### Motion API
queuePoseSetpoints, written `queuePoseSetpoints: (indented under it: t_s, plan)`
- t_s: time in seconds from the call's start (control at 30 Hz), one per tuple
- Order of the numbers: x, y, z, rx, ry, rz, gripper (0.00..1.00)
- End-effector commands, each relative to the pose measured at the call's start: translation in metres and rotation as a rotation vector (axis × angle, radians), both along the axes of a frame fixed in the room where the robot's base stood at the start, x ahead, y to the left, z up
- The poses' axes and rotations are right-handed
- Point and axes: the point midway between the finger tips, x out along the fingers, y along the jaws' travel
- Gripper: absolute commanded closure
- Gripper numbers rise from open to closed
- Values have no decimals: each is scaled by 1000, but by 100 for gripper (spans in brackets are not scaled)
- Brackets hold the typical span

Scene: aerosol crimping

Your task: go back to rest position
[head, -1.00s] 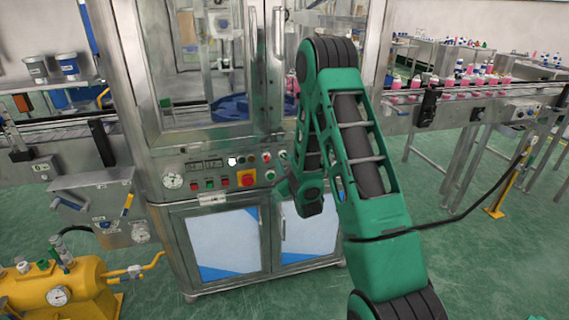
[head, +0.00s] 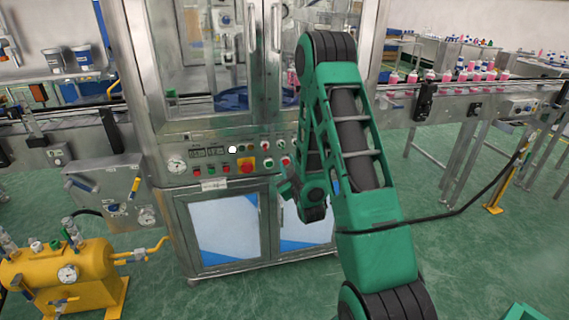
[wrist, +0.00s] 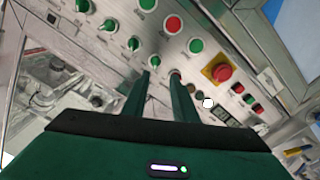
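My gripper (wrist: 160,76) shows in the wrist view as two green fingers with a gap between them and nothing held. They point at the machine's control panel (wrist: 225,55), which fills much of that view. In the head view my gripper is partly hidden by my own arm and sits in front of the panel's lower right side. The panel carries a red emergency stop on a yellow plate (head: 247,166), a bright white round button (head: 231,149) and several green and red buttons. I cannot tell the exact distance between fingertips and panel.
A steel cabinet (head: 225,230) stands below the panel, with glass doors (head: 185,60) above. A conveyor with pink bottles (head: 465,78) runs right. A yellow tank (head: 65,278) stands at lower left. The green floor (head: 470,270) at right is mostly open.

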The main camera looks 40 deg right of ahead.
Motion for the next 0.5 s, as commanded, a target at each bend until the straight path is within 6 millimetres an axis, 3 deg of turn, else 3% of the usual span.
queuePoseSetpoints:
  t_s: [0.5]
  plan:
    - [-9,-17,0,0,0,-23,74]
